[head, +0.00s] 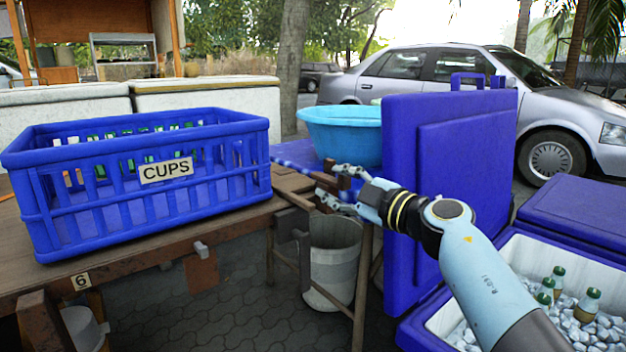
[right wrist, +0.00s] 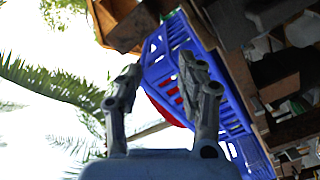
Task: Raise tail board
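I cannot tell for sure which part is the tail board. The brown wooden table (head: 140,258) ends near the middle of the head view, with small wooden pieces and slim legs (head: 361,270) there. My right gripper (head: 332,184) is at that end, its fingers apart around or in front of a small dark brown piece; I cannot tell if they touch it. In the right wrist view the right gripper (right wrist: 160,66) is open, with nothing clearly held between its fingers. My left gripper is not in view.
A blue crate (head: 100,214) labelled CUPS stands on the table. A cyan basin (head: 345,132) is behind my gripper. A tall blue lid (head: 455,160) and a cooler of ice and bottles (head: 590,300) are at right. A grey bucket (head: 333,262) stands below.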

